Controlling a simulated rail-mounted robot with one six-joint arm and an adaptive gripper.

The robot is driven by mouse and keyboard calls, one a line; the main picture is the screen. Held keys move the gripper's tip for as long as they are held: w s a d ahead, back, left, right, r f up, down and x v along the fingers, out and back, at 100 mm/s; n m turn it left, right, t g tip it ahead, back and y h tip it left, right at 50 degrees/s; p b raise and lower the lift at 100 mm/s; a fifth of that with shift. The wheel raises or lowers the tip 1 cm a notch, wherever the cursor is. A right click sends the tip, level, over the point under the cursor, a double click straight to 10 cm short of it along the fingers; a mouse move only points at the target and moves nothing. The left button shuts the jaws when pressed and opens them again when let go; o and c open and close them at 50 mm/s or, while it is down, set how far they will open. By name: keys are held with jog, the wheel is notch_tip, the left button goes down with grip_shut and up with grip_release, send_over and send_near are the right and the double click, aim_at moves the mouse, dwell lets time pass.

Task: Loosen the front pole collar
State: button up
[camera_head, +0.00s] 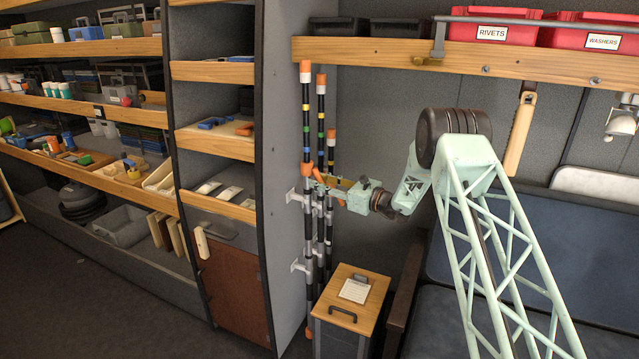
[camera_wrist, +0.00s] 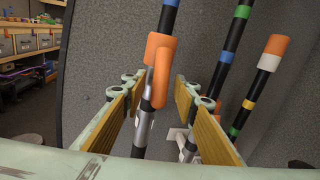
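The front pole (camera_head: 306,105) is black with coloured bands and stands upright by the grey cabinet side. Its orange collar (camera_head: 308,168), with an orange lever, is at mid-height. In the wrist view the collar (camera_wrist: 160,52) and its hanging lever (camera_wrist: 161,78) lie between my fingertips. My gripper (camera_wrist: 157,86) is open, with one wood-toned finger pad on each side of the pole and visible gaps to both. In the head view my gripper (camera_head: 322,184) reaches the pole from the right, just below the collar. The far side of the collar is hidden.
Two more banded poles stand close behind; one with an orange top (camera_wrist: 277,45) is to the right in the wrist view. Grey wall brackets (camera_head: 300,197) hold the poles. A small wood-topped cabinet (camera_head: 365,287) stands below. A shelf with red bins (camera_head: 490,30) is above.

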jog(key=shift+c, duration=0.6)
grip_shut()
